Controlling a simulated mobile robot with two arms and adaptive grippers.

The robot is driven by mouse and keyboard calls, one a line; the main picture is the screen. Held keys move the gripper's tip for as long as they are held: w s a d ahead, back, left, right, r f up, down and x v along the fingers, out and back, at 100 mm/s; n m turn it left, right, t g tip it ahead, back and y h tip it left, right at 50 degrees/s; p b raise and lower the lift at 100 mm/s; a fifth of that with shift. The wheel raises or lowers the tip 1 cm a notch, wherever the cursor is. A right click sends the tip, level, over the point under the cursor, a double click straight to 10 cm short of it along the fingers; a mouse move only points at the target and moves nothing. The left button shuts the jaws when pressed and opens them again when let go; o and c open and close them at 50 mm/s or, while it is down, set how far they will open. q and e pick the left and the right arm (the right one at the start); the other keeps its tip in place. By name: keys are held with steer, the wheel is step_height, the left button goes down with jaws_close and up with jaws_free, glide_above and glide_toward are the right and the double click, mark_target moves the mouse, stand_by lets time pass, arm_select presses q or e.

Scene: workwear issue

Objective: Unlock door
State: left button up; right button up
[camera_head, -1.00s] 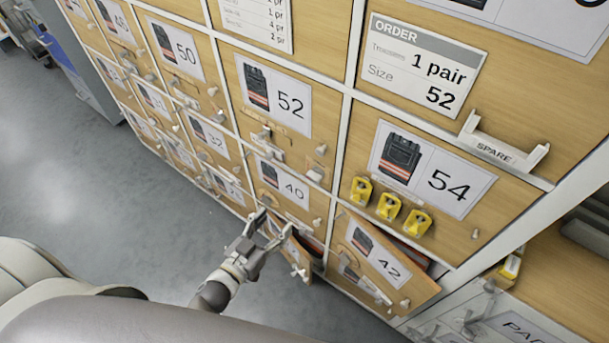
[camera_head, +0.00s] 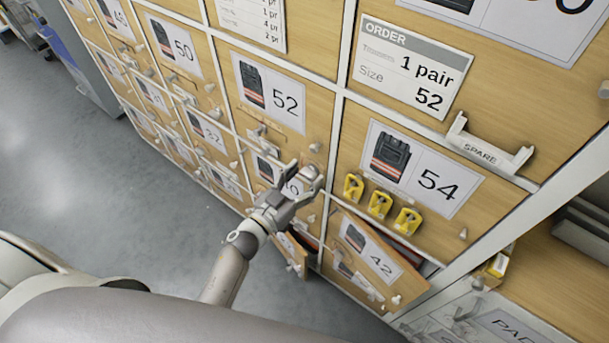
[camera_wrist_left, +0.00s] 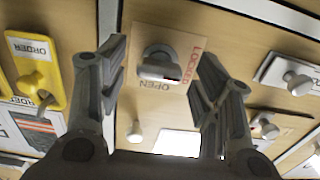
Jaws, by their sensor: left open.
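My left gripper (camera_head: 300,180) is open in front of the locker door marked 40 (camera_head: 268,170), close to the locker front. In the left wrist view a grey turn knob (camera_wrist_left: 160,66) sits between the spread fingers, apart from both. Its plate (camera_wrist_left: 178,48) reads LOCKED along one side and OPEN on another. The knob's bar lies roughly level in that view; I cannot tell for sure which word it marks. In the head view the gripper hides this knob. Door 52 (camera_head: 304,108) is shut above, beside an order card (camera_head: 412,65) reading trousers, 1 pair, size 52. My right gripper is out of view.
Door 42 (camera_head: 395,278) stands ajar at lower right, and a small door (camera_head: 297,262) under my left gripper hangs open. Several yellow tags (camera_head: 379,204) hang on door 54 (camera_head: 440,192). A SPARE holder (camera_head: 485,150) projects at right. Open grey floor (camera_head: 100,190) lies left.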

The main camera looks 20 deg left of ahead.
arm_select(q)
steer(key=shift+w+d, duration=0.1)
steer(key=shift+w, duration=0.15)
steer(key=c, duration=1)
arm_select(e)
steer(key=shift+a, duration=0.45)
